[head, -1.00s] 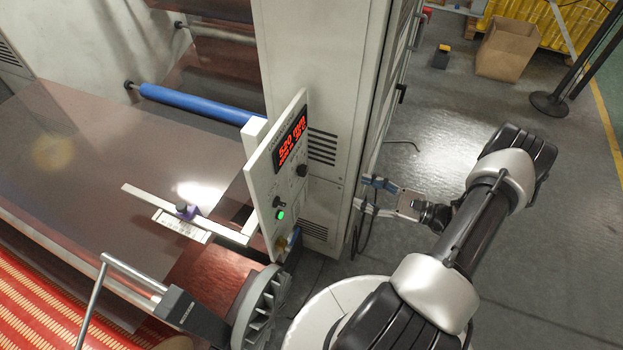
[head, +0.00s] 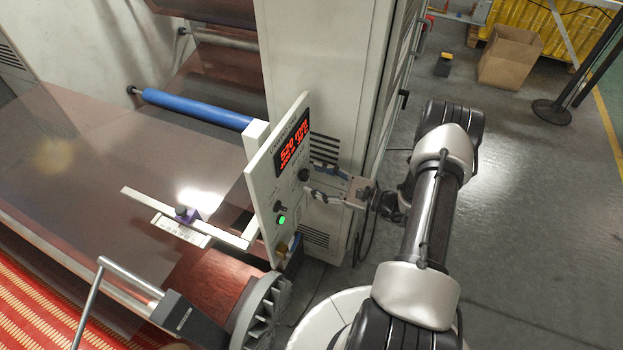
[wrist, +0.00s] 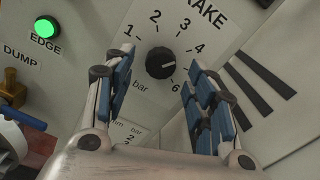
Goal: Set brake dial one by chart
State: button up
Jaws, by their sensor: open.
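In the wrist view a round black dial (wrist: 160,63) sits on the white panel under lettering ending in "RAKE", with a bar scale around it. Its pale mark points right, between 4 and 6; the 5 is hidden. My gripper (wrist: 157,85) is open, blue-padded fingers either side of the dial, apparently not touching it. A small chart (wrist: 128,131) shows below the dial, mostly covered by my gripper. In the head view my gripper (head: 311,181) is at the right edge of the control panel (head: 262,187), beside the upper black knob (head: 304,174).
The green EDGE light (wrist: 47,27) and a brass DUMP fitting (wrist: 12,85) are left of the dial. Black vent slots (wrist: 262,78) lie to the right. The machine cabinet (head: 325,60) stands behind the panel. Open floor (head: 520,220) lies right of my arm.

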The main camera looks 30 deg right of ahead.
jog(key=shift+x, duration=1.15)
jog(key=shift+c, duration=0.5)
jog(key=c, duration=0.9)
jog(key=shift+c, duration=0.3)
